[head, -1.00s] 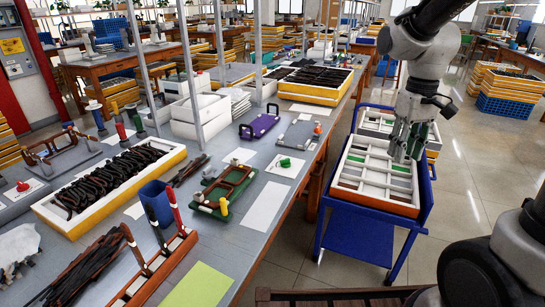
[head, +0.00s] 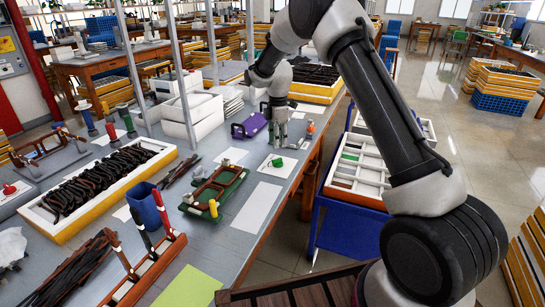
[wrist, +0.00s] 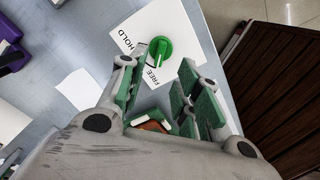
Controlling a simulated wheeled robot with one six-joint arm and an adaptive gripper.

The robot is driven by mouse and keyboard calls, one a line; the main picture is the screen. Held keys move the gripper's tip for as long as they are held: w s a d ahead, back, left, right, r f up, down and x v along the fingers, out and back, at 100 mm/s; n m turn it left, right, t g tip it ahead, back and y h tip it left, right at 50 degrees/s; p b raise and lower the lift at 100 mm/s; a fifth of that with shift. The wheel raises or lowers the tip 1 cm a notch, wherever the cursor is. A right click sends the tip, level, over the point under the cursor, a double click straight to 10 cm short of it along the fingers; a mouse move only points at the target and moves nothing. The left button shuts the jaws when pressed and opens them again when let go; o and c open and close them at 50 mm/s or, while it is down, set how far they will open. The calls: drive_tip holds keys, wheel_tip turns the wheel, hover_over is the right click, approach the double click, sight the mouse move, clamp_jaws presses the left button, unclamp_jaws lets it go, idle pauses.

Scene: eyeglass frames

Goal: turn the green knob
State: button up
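The green knob (head: 277,162) sits on a white card (head: 290,171) near the right edge of the grey bench. In the wrist view the knob (wrist: 174,52) shows a pale stripe whose lower end lies near the printed word FREE; the word HOLD is printed to its left. My gripper (head: 278,142) hangs above the bench just beyond and above the knob in the head view. In the wrist view my gripper (wrist: 165,88) has its green-padded fingers spread apart with a gap between them. The knob appears beyond the fingertips, apart from them.
A green-and-brown fixture (head: 217,187) stands left of the knob, and a purple case (head: 249,126) lies behind it. A white sheet (head: 257,205) covers bench in front. A blue cart (head: 345,235) with a white divided tray stands right of the bench.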

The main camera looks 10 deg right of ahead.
sight(278, 162)
drive_tip(key=shift+f+n, duration=0.3)
drive_tip(key=shift+f, duration=0.2)
wheel_tip(278, 162, down, 7)
drive_tip(key=shift+r, duration=0.1)
clamp_jaws()
